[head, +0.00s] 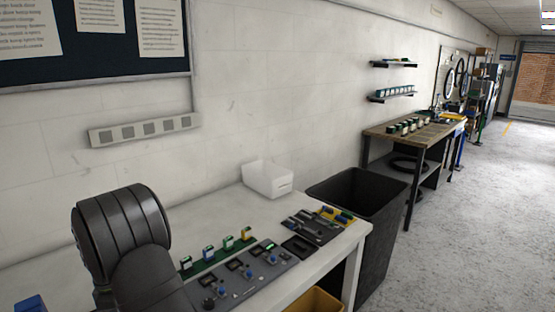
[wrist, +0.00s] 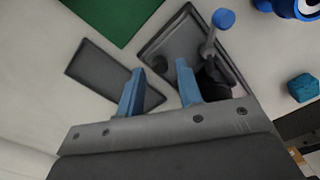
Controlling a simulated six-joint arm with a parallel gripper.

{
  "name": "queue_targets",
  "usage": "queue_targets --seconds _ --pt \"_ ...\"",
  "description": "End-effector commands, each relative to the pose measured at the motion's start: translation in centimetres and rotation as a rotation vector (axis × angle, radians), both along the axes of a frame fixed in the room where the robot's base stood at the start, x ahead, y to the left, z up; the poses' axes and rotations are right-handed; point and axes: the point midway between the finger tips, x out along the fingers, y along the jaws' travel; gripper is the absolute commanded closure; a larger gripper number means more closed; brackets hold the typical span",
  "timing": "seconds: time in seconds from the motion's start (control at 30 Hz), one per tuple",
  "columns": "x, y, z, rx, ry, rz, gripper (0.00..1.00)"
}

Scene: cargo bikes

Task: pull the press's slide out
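In the wrist view my gripper (wrist: 160,66) has two blue-grey fingers set apart, with nothing clearly held between them. Beyond the right finger is a dark rectangular fixture (wrist: 170,45) with a raised rim. A grey lever with a blue knob (wrist: 223,18) stands on it; this may be the press. A flat dark plate (wrist: 92,70) lies beside it, partly behind the left finger. I cannot tell which part is the slide. In the head view my arm covers the bench's left part, and my gripper is hidden.
The white bench (head: 222,217) carries a grey panel with blue knobs (head: 250,270), a white bin (head: 268,180) and a dark tool tray (head: 318,226). A black waste bin (head: 380,215) stands at its right. A teal block (wrist: 303,87) and green sheet (wrist: 112,18) show near my gripper.

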Motion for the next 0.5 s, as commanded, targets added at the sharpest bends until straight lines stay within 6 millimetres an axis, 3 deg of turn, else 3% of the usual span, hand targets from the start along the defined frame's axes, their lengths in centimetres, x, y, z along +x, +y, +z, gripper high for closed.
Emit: queue_targets --seconds 0.5 --pt "0.1 0.2 3.7 0.007 -0.005 0.0 0.67"
